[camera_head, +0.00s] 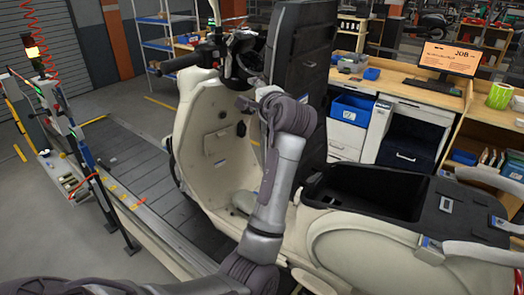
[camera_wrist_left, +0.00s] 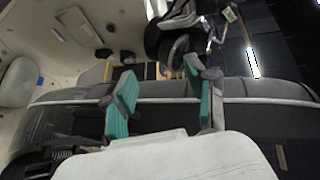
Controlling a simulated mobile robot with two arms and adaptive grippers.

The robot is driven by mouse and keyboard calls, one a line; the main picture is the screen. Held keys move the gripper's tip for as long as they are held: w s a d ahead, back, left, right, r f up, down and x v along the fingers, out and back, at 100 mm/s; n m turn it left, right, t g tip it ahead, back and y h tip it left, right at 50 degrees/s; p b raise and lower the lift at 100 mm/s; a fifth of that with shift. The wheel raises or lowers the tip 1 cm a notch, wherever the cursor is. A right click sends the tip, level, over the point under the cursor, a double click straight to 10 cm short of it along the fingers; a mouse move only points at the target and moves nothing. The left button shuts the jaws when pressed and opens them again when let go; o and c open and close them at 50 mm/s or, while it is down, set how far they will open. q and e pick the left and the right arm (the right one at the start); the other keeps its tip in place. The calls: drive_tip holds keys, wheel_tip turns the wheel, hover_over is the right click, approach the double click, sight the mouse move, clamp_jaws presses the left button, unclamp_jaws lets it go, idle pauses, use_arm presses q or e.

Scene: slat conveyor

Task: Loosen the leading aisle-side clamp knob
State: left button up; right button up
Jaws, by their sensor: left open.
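The cream scooter (camera_head: 203,150) stands upright on the slat conveyor (camera_head: 128,165) in the head view. No clamp knob can be made out with certainty. My left arm rises in front of the scooter, and my left gripper (camera_head: 245,103) is high beside the inner leg shield, below the handlebar, partly hidden by its wrist. My right gripper is out of view.
An open black bin-like compartment (camera_head: 385,190) is in the scooter's rear. A workbench with a blue bin (camera_head: 351,108) and a monitor (camera_head: 449,58) stands behind. A signal-light post (camera_head: 33,52) is at left.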

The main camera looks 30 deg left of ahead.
use_arm(q)
wheel_tip(320, 180, down, 15)
drive_tip(key=s+d+h, duration=0.1)
drive_tip(key=d+h, duration=0.1)
drive_tip(key=h, duration=0.1)
drive_tip(key=shift+s+d+f+b, duration=0.15)
drive_tip(key=shift+s+d+b, duration=0.15)
drive_tip(key=shift+s, duration=0.1)
